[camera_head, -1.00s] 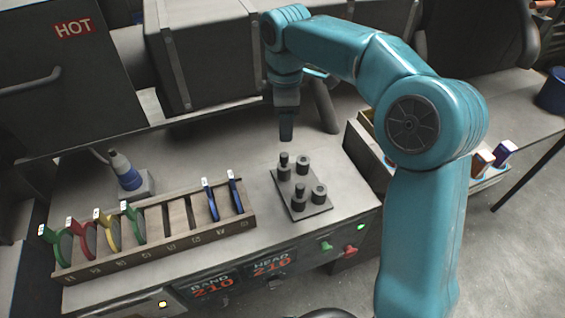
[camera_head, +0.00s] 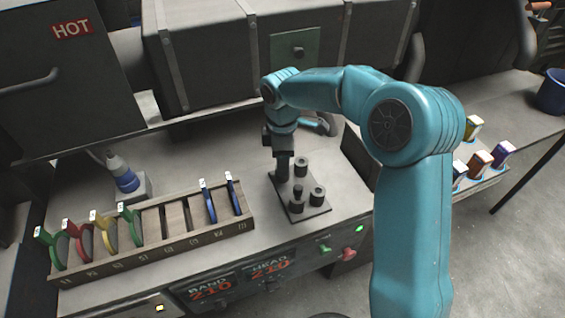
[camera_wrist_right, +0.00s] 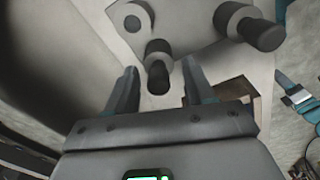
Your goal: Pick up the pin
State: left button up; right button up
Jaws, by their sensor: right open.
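My right gripper (camera_head: 283,178) is open and points down over the left back corner of a dark plate (camera_head: 308,211). The plate carries several short round sockets. In the right wrist view, a dark pin (camera_wrist_right: 157,78) stands in a socket between the lines of the two fingers of the right gripper (camera_wrist_right: 160,83), not clamped. A second dark pin (camera_wrist_right: 264,35) stands in another socket; it also shows in the head view (camera_head: 298,191). In the head view the gripper hides the first pin. My left gripper is out of view.
A wooden rack (camera_head: 150,258) with coloured tools stands left of the plate. A bottle-like tool (camera_head: 124,175) stands behind the rack. A large dark box (camera_head: 235,60) is behind the bench. Coloured blocks (camera_head: 480,163) stand at the right.

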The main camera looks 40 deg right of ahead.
grip_shut()
jog(key=shift+w, duration=0.1)
